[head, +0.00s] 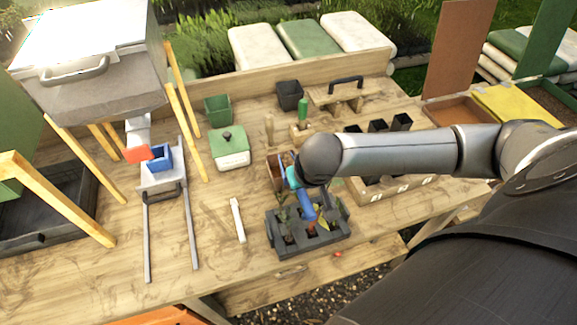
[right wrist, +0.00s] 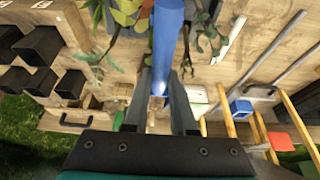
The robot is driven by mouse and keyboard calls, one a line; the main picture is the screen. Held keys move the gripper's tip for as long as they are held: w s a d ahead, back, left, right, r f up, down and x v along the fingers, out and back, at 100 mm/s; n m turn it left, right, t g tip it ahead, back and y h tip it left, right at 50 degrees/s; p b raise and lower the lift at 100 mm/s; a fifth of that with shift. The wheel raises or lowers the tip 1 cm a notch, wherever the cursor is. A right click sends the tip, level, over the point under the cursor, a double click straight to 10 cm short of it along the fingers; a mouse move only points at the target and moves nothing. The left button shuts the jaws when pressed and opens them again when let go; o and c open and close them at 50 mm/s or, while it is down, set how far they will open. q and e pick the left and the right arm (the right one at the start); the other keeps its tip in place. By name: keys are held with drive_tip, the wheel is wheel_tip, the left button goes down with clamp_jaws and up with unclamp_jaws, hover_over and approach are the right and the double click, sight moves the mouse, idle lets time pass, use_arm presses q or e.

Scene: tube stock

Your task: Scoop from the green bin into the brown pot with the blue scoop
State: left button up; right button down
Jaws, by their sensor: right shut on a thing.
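My right gripper (head: 299,182) is shut on the blue scoop (head: 306,207), whose blue length points down over a dark tray (head: 270,240). In the right wrist view the blue scoop (right wrist: 168,35) runs up between the fingers of the gripper (right wrist: 160,85). I cannot tell whether the scoop holds anything. Small brown pots (head: 289,239) with plants sit in the dark tray below it. At the far right is a bin with a raised green lid (head: 543,35) and dark contents (head: 553,98). A small green square container (head: 217,110) stands at the back. My left gripper is not in view.
A hopper (head: 90,95) on yellow legs stands at left, with a blue cup (head: 160,158) below. The bench's front left is mostly clear.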

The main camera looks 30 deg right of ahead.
drive_tip(key=shift+s+d+r+p, duration=0.2)
drive_tip(key=shift+d+p, duration=0.15)
drive_tip(key=f+b, duration=0.2)
drive_tip(key=f+g, duration=0.1)
drive_tip(key=shift+w+d+b, duration=0.1)
drive_tip(key=shift+w+b, duration=0.15)
drive_tip(key=shift+b, duration=0.15)
drive_tip(key=shift+r, duration=0.2)
drive_tip(key=shift+f+p, duration=0.1)
drive_tip(key=shift+p, duration=0.25)
drive_tip(key=shift+f, duration=0.25)
drive_tip(key=shift+w+d+r+g+y+p, duration=0.1)
drive_tip(key=shift+w+r+g+y+p, duration=0.4)
drive_tip(key=shift+p, duration=0.55)
drive_tip(key=shift+w+r+g+p, duration=0.15)
drive_tip(key=shift+r+g+p, duration=0.45)
drive_tip(key=shift+p, duration=0.4)
drive_tip(key=shift+w+d+r+g, duration=0.2)
drive_tip(key=shift+w+r+g, duration=0.35)
drive_tip(key=shift+g, duration=0.35)
